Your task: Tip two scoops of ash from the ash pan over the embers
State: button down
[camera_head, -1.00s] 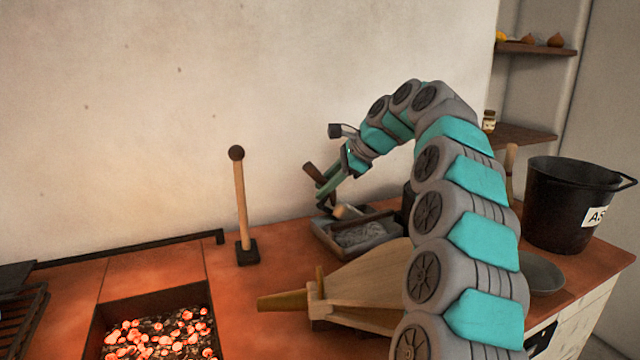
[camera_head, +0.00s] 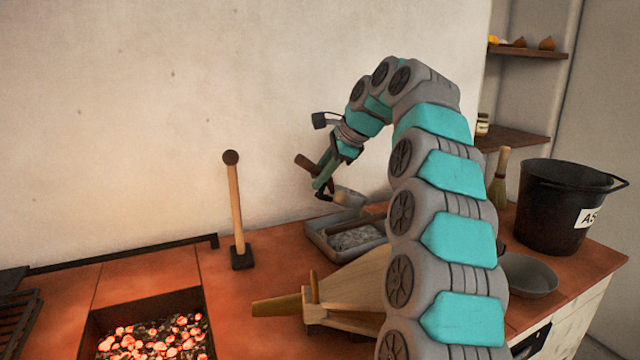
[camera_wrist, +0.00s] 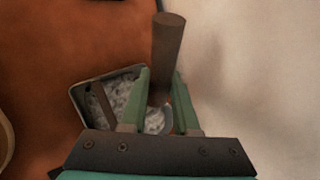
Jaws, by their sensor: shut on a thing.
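My gripper (camera_head: 324,182) is shut on the brown handle of a scoop (camera_head: 350,197), held above the ash pan. In the wrist view the handle (camera_wrist: 166,50) stands between my green fingers (camera_wrist: 160,95); pale grey ash shows at the scoop's bowl, partly hidden behind the fingers. The ash pan (camera_head: 318,236) is a grey tray holding grey ash, with a bar across it; it also shows in the wrist view (camera_wrist: 75,92). The embers (camera_head: 155,338) glow orange-red in a sunken hearth pit at the lower left, well apart from the scoop.
A wooden bellows (camera_head: 345,290) lies in front of the pan. An upright rod with a dark knob (camera_head: 235,200) stands between pit and pan. A black bucket (camera_head: 555,215), a brush (camera_head: 500,175) and a grey bowl (camera_head: 530,275) are at the right. A grate (camera_head: 18,320) is at far left.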

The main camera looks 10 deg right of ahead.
jog(key=shift+r+n+t+h, duration=0.3)
jog(key=shift+r+h, duration=0.5)
jog(key=shift+r, duration=1)
jog(key=shift+a+f, duration=0.1)
